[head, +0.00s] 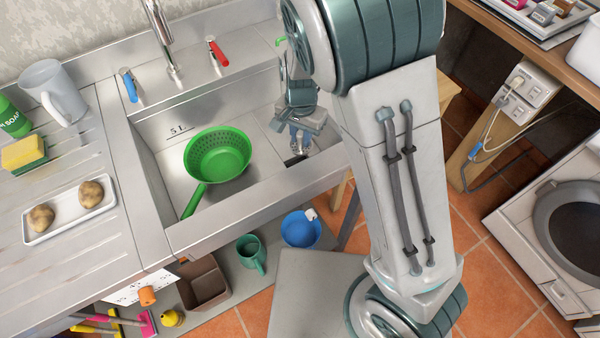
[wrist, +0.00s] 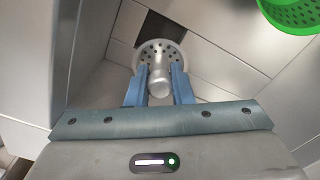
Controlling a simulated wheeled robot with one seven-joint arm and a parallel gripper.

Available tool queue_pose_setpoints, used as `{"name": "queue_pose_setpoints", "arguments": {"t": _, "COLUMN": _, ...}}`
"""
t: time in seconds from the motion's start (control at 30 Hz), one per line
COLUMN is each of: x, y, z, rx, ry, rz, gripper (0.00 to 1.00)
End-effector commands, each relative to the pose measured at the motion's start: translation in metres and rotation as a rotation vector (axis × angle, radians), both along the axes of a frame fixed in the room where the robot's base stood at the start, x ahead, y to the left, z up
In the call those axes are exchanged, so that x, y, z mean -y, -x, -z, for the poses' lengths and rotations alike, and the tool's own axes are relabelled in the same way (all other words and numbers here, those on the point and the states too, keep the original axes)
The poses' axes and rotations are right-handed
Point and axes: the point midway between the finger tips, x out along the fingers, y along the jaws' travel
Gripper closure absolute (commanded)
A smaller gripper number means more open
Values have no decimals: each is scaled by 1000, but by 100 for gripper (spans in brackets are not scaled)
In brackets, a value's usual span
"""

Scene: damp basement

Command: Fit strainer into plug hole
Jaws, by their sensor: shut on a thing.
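The strainer (wrist: 174,49) is a round metal disc with small holes and a central knob. My gripper (wrist: 159,75) is shut on that knob, with one blue finger on each side. In the head view my gripper (head: 299,143) points down inside the right part of the sink basin (head: 165,160). A dark patch (wrist: 150,27) shows just beyond the strainer's far edge in the wrist view. I cannot tell whether it is the plug hole, and the strainer hides what lies beneath it. Whether the strainer touches the basin floor is unclear.
A green colander (head: 218,152) sits left of my gripper in the basin, its handle toward the front rim. The tap (head: 165,40) and the blue (head: 129,88) and red (head: 216,50) levers stand behind. A white tray (head: 70,217) with potatoes lies on the drainer.

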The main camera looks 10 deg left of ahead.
Motion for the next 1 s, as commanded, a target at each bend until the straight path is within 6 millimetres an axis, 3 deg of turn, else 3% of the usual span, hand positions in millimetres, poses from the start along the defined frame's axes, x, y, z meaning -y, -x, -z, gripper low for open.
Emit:
{"name": "queue_pose_setpoints", "arguments": {"t": 0.3, "x": 1, "y": 1, "z": 50, "rx": -4, "ry": 4, "rz": 1, "gripper": 100}}
{"name": "queue_pose_setpoints", "arguments": {"t": 0.57, "x": 0, "y": 0, "z": 73, "rx": -1, "ry": 1, "rz": 1, "gripper": 100}}
{"name": "queue_pose_setpoints", "arguments": {"t": 0.73, "x": 1, "y": 0, "z": 98, "rx": -3, "ry": 2, "rz": 1, "gripper": 100}}
{"name": "queue_pose_setpoints", "arguments": {"t": 1.0, "x": 0, "y": 0, "z": 102, "rx": 0, "ry": 0, "rz": 0, "gripper": 100}}
